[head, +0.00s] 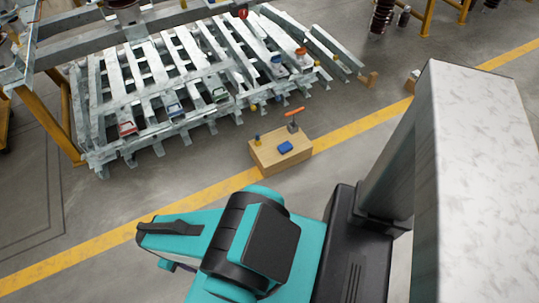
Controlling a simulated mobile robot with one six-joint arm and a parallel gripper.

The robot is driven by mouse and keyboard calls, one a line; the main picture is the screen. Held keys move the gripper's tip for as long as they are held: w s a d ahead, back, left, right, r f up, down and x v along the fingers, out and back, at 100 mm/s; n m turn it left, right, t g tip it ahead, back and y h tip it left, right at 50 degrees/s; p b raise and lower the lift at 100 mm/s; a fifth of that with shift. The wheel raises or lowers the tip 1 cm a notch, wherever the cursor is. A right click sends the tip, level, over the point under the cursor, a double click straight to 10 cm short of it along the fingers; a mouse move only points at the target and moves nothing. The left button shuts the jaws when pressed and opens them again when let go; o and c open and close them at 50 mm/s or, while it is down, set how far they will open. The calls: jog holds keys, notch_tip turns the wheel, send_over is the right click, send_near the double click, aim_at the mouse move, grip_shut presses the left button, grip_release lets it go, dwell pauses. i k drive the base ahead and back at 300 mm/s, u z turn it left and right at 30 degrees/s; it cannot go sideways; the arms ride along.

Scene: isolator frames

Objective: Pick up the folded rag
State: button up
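A small blue item, which looks like the folded rag (286,147), lies flat on top of a wooden box (272,161) on the floor. It lies near the middle of the box top and nothing covers it. My teal and black arm is folded low in the front of the head view, nearer to me than the box and apart from it. I cannot make out the fingers of my gripper; they are hidden or outside the view.
A yellow floor line (215,192) passes the box. Open floor lies to the left.

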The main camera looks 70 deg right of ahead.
aim_at(285, 147)
jog(key=u, duration=0.8)
jog(key=k, duration=1.65)
jog(key=z, duration=0.5)
jog(key=i, duration=0.15)
